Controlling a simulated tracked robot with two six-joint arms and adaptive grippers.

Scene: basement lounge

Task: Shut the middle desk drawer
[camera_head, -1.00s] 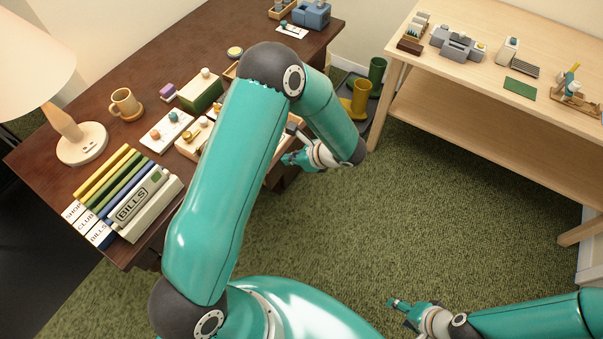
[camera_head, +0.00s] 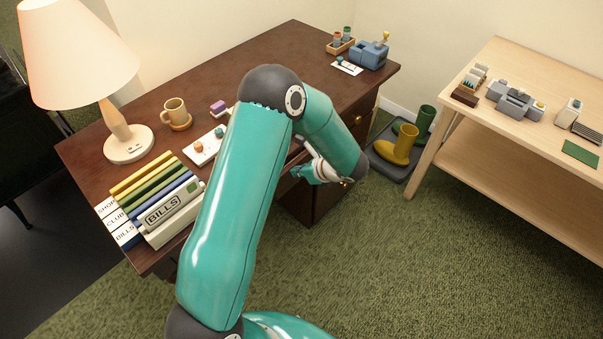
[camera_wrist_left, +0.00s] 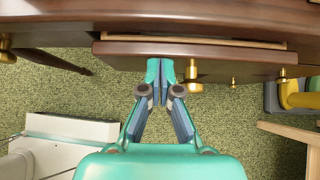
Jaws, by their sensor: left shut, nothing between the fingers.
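The dark brown desk (camera_head: 280,60) fills the middle of the head view. In the left wrist view a drawer (camera_wrist_left: 230,58) stands out a little from the desk, with a thin strip of its inside showing behind its front. Its brass knob (camera_wrist_left: 193,77) is just right of my fingertips. My left gripper (camera_wrist_left: 160,66) is shut and empty, its tips at the drawer front; I cannot tell whether they touch it. In the head view the left gripper (camera_head: 318,172) is at the desk's front side, and my arm hides most of the drawers. My right gripper is out of view.
A lamp (camera_head: 128,143), a mug (camera_head: 176,112) and binders (camera_head: 168,210) stand on the desk. Boots (camera_head: 395,148) on a dark tray are right of the desk, beside a light wooden table (camera_head: 470,130). Green carpet in front is open.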

